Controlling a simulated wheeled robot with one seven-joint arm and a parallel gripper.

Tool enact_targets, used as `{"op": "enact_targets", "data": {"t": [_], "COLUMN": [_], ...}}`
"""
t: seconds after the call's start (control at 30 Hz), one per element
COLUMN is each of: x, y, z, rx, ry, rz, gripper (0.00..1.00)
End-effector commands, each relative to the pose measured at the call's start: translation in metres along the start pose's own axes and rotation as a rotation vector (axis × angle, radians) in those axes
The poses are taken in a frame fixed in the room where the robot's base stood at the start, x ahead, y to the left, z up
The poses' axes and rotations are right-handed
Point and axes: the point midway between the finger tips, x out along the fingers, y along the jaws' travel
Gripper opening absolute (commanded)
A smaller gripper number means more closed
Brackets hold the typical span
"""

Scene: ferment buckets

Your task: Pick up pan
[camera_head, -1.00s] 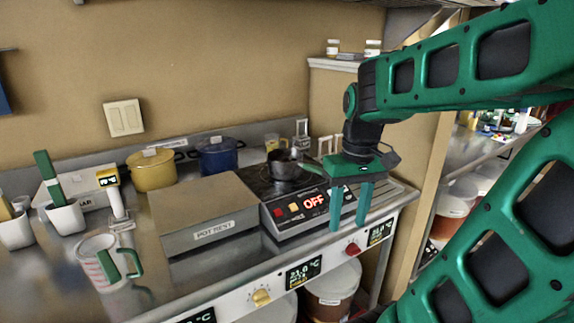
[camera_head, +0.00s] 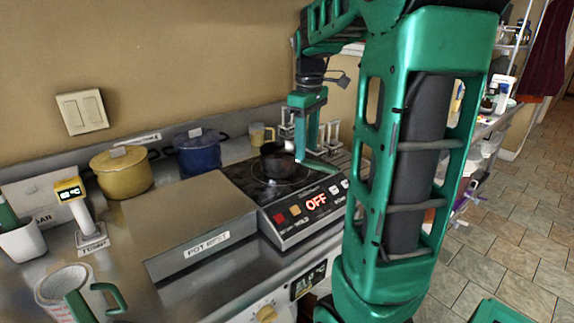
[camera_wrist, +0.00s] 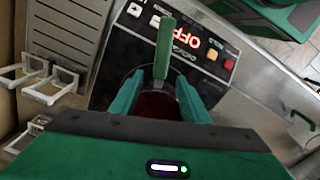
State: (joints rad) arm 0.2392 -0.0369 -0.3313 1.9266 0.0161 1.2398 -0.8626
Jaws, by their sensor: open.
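The pan (camera_head: 275,162) is a small dark saucepan with a green handle (camera_head: 319,166), standing upright on the cooktop (camera_head: 300,215). The handle points right and toward the front edge. In the wrist view the pan (camera_wrist: 156,105) shows a dark red inside, and its handle (camera_wrist: 165,48) points away from my gripper. My gripper (camera_head: 306,151) is open, fingers down, at the pan's handle side. In the wrist view the fingers of my gripper (camera_wrist: 158,82) lie on either side of the pan and handle base. I cannot tell whether they touch it. My palm hides part of the pan.
The cooktop display reads OFF. A grey box marked POT REST (camera_head: 190,222) stands left of it. A blue pot (camera_head: 198,152) and a yellow pot (camera_head: 122,173) stand behind. Metal racks (camera_wrist: 45,83) stand close beside the cooktop. A measuring jug (camera_head: 68,290) is front left.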

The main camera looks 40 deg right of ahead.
Motion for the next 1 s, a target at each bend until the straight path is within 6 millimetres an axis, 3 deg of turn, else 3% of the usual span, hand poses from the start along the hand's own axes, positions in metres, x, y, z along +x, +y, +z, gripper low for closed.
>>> {"op": "enact_targets", "data": {"t": [0.43,0.77,0.93,1.0], "x": [0.048,0.055,0.054,0.054], "y": [0.001,0.001,0.001,0.001], "z": [-0.003,-0.003,-0.003,-0.003], "rx": [0.0,-0.001,-0.001,-0.001], "ry": [-0.001,0.001,0.001,0.001], "rz": [-0.001,0.0,0.0,0.0], "gripper": [0.42,0.42,0.04,0.0]}}
